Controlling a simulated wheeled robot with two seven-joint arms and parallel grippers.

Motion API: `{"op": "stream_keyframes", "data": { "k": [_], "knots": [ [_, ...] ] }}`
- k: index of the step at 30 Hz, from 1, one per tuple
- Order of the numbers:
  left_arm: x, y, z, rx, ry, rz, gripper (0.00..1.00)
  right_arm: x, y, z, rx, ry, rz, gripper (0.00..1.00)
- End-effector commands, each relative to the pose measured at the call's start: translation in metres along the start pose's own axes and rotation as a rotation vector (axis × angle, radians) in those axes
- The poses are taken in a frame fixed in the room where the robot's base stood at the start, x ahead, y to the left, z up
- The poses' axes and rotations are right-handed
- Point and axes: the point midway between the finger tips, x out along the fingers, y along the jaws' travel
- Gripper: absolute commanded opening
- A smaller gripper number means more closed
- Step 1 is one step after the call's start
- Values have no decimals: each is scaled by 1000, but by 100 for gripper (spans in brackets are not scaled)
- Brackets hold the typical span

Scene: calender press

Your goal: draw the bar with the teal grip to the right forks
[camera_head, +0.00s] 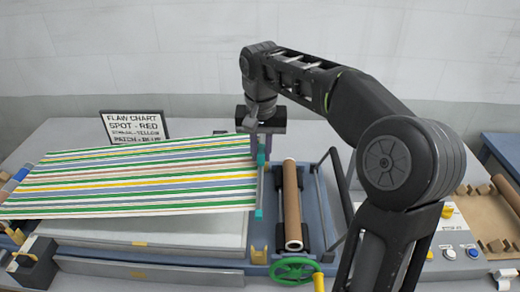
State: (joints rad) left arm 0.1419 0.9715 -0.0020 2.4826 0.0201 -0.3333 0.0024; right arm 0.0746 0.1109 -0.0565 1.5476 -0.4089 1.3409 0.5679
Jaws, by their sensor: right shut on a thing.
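The bar (260,188) lies along the right edge of a striped cloth (140,180), with teal pieces showing at its far and near ends. My right gripper (261,146) reaches down from above and is shut at the bar's far end, on the teal grip (261,158); the fingertips are partly hidden. The cloth stretches from the left side of the picture to the bar, above a pale flat bed (150,232). A yellow fork-like bracket (258,257) stands just below the bar's near end. My left gripper is not in view.
A brown roller (291,205) lies just right of the bar. A green handwheel (294,270) is at the front. A flaw chart sign (135,127) stands behind the cloth. A button panel (462,252) and a brown tray (485,215) are at right, partly behind my arm.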

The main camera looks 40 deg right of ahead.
Motion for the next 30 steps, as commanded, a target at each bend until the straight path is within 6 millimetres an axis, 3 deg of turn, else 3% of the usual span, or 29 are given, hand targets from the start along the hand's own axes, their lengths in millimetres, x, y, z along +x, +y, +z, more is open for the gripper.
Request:
{"op": "stream_keyframes", "data": {
  "k": [13,30],
  "knots": [
    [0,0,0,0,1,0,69,30,0,4,0,-3,1,0],
    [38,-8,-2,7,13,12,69,96,0,12,0,0,0,0]
  ]
}}
